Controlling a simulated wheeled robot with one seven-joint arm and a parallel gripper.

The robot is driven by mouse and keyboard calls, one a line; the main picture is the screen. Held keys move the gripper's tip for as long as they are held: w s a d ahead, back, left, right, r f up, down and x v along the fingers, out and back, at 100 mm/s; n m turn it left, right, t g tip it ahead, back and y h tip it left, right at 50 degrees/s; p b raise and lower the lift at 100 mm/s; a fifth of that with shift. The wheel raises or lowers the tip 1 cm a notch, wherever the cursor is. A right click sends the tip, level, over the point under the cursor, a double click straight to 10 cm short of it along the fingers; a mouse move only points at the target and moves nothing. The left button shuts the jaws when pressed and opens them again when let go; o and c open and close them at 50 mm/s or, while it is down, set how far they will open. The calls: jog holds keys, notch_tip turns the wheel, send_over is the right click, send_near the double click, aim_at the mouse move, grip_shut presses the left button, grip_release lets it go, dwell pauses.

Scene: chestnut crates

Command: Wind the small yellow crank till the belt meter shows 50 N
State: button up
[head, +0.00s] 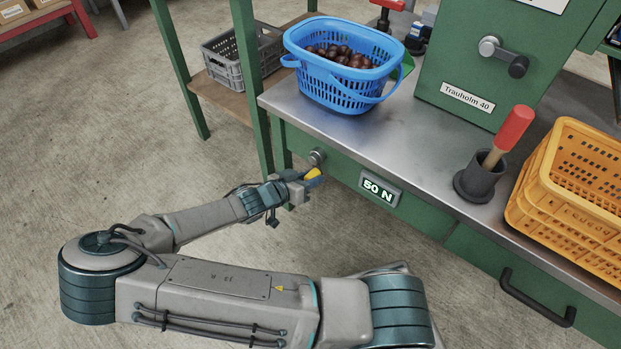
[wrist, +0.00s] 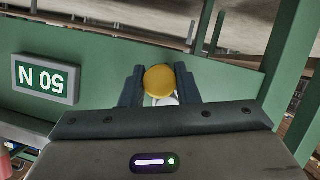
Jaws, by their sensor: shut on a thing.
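The small yellow crank (head: 312,174) sits on the green front panel below the bench top, by a round grey hub (head: 317,157). My gripper (head: 305,180) is at the crank and shut on its yellow knob. In the wrist view the yellow knob (wrist: 159,79) is between the two dark fingers of my gripper (wrist: 160,88). The belt meter (head: 380,189) is on the same panel to the right and reads 50 N. It also shows upside down in the wrist view (wrist: 45,79), with the same reading. The crank's arm is mostly hidden by my gripper.
On the metal bench top (head: 420,165) stand a blue basket (head: 335,88) of chestnuts, a dark cup (head: 474,186) holding a red-handled tool (head: 513,130), and a yellow crate (head: 572,190). A green machine labelled Trauholm 40 (head: 460,80) stands behind. The floor at left is clear.

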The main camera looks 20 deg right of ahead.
jog(key=shift+w, duration=0.1)
jog(key=o, duration=1)
jog(key=shift+c, duration=0.2)
jog(key=p+v, duration=0.4)
jog(key=v, duration=1)
jog(key=shift+p, duration=0.4)
jog(key=shift+d, duration=0.1)
